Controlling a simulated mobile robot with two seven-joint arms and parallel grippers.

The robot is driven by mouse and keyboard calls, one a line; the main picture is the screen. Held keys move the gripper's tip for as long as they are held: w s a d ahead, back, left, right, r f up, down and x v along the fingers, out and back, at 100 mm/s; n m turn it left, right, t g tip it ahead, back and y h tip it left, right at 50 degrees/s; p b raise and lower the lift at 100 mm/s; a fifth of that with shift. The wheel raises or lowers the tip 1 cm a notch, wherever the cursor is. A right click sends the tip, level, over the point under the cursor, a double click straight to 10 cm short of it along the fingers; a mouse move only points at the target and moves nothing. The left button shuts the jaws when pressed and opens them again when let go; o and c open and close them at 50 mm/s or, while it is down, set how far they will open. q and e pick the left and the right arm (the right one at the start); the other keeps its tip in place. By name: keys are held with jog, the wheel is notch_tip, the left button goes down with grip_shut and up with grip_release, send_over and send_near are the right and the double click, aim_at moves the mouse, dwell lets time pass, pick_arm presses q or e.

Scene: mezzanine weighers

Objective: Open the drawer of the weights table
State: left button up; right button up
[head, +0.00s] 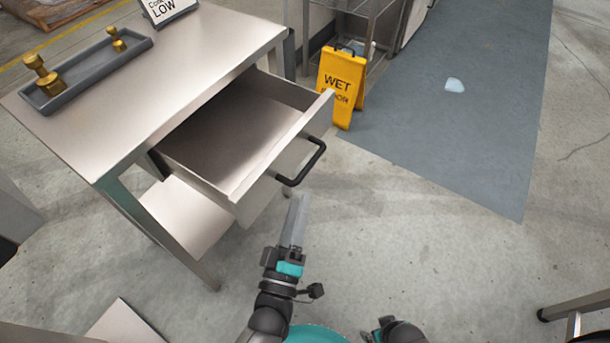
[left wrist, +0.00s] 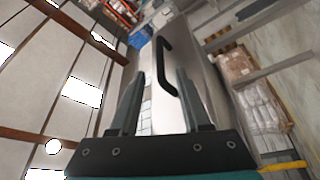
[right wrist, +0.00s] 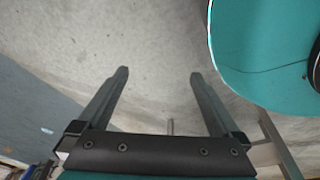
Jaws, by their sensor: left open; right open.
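The weights table (head: 150,75) is a steel table at the upper left of the head view. Its drawer (head: 235,135) stands pulled out, and its inside looks empty. A black bar handle (head: 304,165) is on the drawer front; the handle also shows in the left wrist view (left wrist: 163,65). My left gripper (head: 299,205) is just below the handle in the head view, apart from it. In the left wrist view its fingers are spread with the handle beyond the tips. My right gripper (right wrist: 157,75) is open and empty over bare floor; its fingers are not clear in the head view.
A grey tray with brass weights (head: 85,72) and a sign (head: 168,10) stand on the tabletop. A yellow wet-floor sign (head: 341,88) stands behind the drawer, beside a grey floor mat (head: 455,120). Concrete floor to the right of the drawer is clear.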

pick_arm(q)
jog(key=v, duration=0.5)
jog(key=shift+s+a, duration=0.15)
jog(key=shift+s, duration=0.2)
jog(key=shift+f, duration=0.1)
